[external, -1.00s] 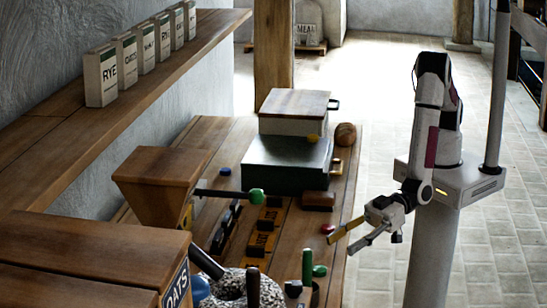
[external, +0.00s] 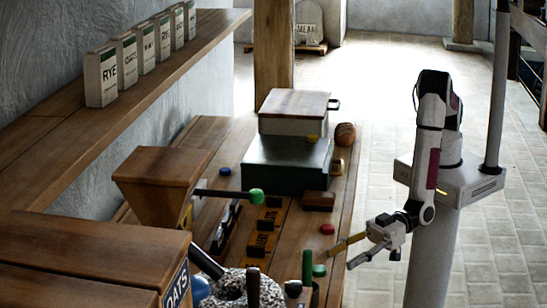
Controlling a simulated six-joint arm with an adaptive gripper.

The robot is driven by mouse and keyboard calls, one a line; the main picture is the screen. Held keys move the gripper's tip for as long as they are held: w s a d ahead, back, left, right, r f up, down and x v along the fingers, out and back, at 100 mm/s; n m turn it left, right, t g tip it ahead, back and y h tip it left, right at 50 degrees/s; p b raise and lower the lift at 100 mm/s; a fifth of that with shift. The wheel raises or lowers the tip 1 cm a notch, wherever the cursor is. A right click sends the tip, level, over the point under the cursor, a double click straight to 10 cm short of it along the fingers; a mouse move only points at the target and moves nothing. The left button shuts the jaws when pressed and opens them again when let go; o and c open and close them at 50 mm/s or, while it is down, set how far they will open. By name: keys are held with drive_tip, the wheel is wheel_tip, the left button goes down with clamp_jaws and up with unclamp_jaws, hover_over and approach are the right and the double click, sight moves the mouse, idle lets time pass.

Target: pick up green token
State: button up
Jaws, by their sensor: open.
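My gripper (external: 343,256) is open and empty, at the right edge of the wooden bench (external: 345,190). Its two fingers point left and are spread apart. A round green knob (external: 257,196) sits at the end of a dark rod by the hopper.
A wooden-backed brush or block (external: 318,200), a large stacked box (external: 288,165) and a millstone (external: 232,285) crowd the bench. The floor at right is open.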

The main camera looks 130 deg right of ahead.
sight(322, 267)
drive_tip(key=shift+w+f, duration=0.1)
drive_tip(key=shift+w, duration=0.65)
drive_tip(key=shift+w+d, duration=0.1)
drive_tip(key=shift+w+d+f, duration=0.1)
drive_tip(key=shift+w+d, duration=0.05)
drive_tip(key=shift+w, duration=0.55)
drive_tip(key=shift+w+d+f, duration=0.1)
drive_tip(key=shift+w, duration=0.55)
drive_tip(key=shift+w+f, duration=0.2)
drive_tip(key=shift+w, duration=0.9)
drive_tip(key=c, duration=0.9)
